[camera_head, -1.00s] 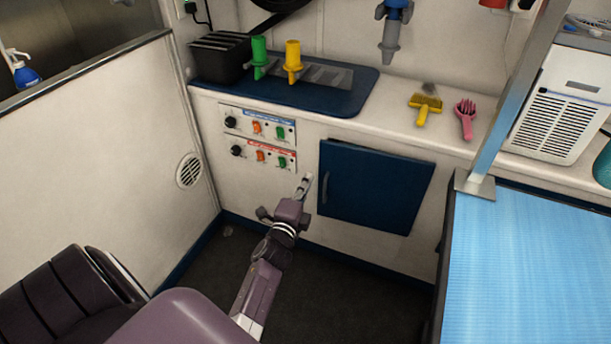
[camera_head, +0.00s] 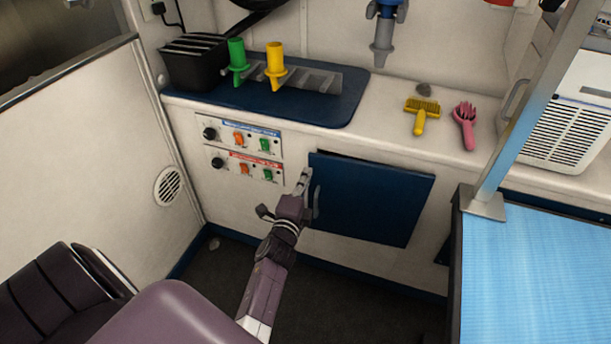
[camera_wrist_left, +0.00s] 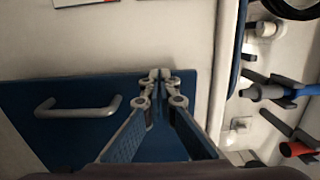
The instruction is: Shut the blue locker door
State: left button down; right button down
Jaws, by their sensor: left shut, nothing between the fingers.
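The blue locker door (camera_head: 375,205) is in the front of the white counter in the head view. A thin dark line along its top edge makes it look slightly ajar. Its grey handle (camera_head: 317,201) is at its left side and also shows at left in the left wrist view (camera_wrist_left: 78,110). My left gripper (camera_head: 304,178) is shut and empty at the door's left edge, close to the handle. In the left wrist view its fingertips (camera_wrist_left: 160,75) overlap the door's edge; I cannot tell whether they touch it. My right gripper is not in view.
Switch panels (camera_head: 240,150) sit left of the door. A yellow brush (camera_head: 421,114) and a pink brush (camera_head: 465,125) lie on the counter (camera_head: 400,85) above. A blue-topped table (camera_head: 530,280) stands close at right. Dark floor is open below the door.

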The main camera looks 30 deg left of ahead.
pick_arm(q)
jog(key=w, duration=0.1)
jog(key=w+a+m+h, duration=0.1)
jog(key=w+h, duration=0.1)
jog(key=shift+w+a+r+t+p, duration=0.2)
jog(key=shift+a+r+t+p, duration=0.05)
jog(key=shift+r+t+p, duration=0.05)
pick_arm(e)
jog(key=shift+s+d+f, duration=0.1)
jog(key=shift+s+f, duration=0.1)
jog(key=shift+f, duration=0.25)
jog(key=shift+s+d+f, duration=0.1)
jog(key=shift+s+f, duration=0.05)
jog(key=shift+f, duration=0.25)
